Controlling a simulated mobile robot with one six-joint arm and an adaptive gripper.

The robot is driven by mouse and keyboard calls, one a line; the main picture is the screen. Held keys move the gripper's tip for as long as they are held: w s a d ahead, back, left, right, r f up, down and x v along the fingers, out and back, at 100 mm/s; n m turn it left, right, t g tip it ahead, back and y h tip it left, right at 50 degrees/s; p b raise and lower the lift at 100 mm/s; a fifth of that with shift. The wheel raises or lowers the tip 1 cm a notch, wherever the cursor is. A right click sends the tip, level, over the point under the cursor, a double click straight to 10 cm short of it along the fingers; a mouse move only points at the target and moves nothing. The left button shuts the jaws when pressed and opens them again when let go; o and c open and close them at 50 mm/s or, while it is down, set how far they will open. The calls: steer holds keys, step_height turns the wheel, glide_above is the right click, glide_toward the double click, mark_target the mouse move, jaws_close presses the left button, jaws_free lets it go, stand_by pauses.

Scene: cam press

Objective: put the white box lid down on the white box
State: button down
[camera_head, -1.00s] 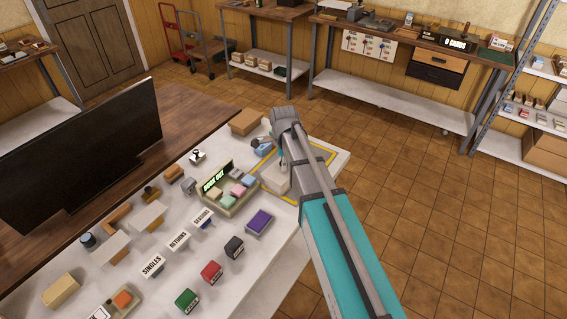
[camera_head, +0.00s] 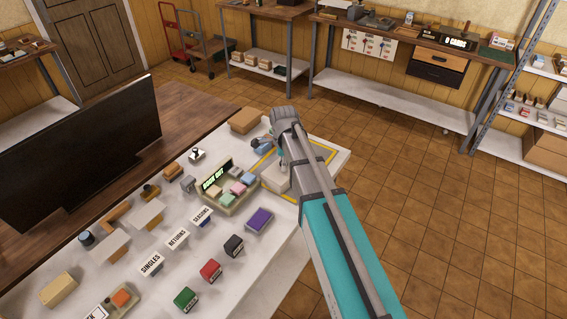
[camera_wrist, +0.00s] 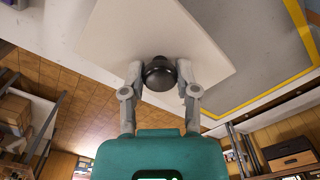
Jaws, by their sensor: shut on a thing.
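In the wrist view, my gripper (camera_wrist: 160,67) is shut on the black round knob (camera_wrist: 160,77) of the white box lid (camera_wrist: 125,35). The lid is a flat white square slab that shows tilted in this picture. In the head view, a pale white shape (camera_head: 274,181) shows beside my arm at the mat; I cannot tell whether it is the lid, the box or both.
A grey mat (camera_head: 262,158) with a yellow border lies at the table's far right end. To its left stand a tray of coloured blocks (camera_head: 227,199) with a sign and a purple pad (camera_head: 259,220). A cardboard box (camera_head: 245,120) stands behind. The table's right corner (camera_head: 339,162) is clear.

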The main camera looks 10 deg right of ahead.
steer(key=shift+f+b, duration=0.35)
steer(key=shift+f, duration=0.05)
stand_by(0.4)
stand_by(0.4)
steer(key=shift+c, duration=1.4)
jaws_free()
steer(key=shift+r, duration=0.1)
